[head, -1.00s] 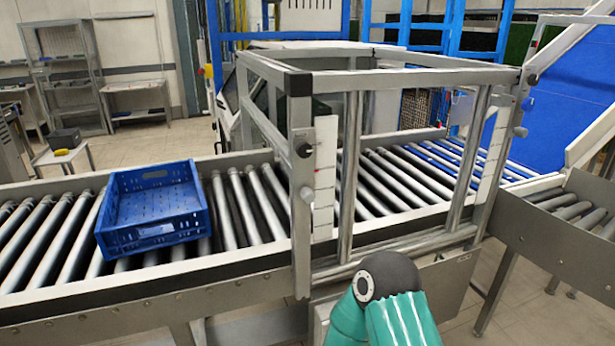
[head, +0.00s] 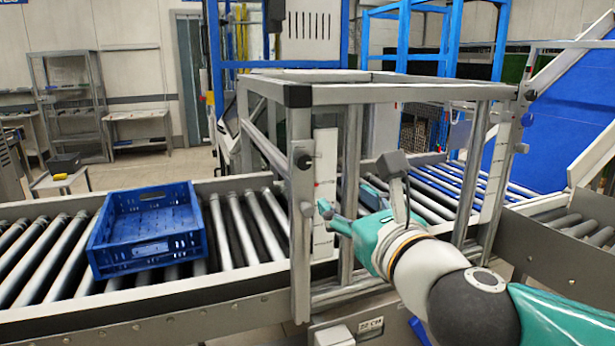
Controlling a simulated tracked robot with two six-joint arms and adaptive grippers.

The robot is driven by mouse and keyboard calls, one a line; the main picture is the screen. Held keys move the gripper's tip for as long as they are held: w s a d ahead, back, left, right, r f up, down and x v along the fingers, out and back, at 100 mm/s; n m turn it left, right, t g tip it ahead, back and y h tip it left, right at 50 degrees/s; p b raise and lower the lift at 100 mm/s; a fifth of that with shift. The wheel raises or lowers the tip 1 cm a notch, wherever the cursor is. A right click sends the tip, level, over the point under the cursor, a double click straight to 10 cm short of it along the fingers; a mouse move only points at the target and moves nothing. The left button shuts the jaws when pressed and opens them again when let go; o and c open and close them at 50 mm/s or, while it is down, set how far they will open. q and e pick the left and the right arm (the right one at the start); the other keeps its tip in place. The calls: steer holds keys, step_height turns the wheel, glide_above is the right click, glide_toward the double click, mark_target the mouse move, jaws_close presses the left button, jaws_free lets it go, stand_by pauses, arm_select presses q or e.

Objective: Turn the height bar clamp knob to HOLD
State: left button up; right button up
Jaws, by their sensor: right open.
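A metal frame (head: 390,97) stands over the roller conveyor. Its left post (head: 300,250) carries a dark round upper knob (head: 304,160) and a grey lower knob (head: 307,209). No HOLD marking is legible, and I cannot tell which is the clamp knob. A white scale strip (head: 323,178) stands just right of these knobs. My right gripper (head: 329,216) is open and empty, its fingers pointing left, close to the right of the lower knob. I cannot tell if they touch. My left gripper is not in view.
An empty blue crate (head: 146,262) sits on the rollers left of the frame. The frame's right post also has knobs (head: 522,148). A front rail (head: 205,302) runs along the conveyor. A small plate reading about "22 CM" (head: 371,327) is below the frame.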

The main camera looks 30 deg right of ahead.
steer(key=b, duration=0.1)
glide_toward(305, 164)
steer(key=shift+y, duration=0.3)
steer(key=x, duration=0.9)
steer(key=shift+d, duration=0.15)
jaws_close()
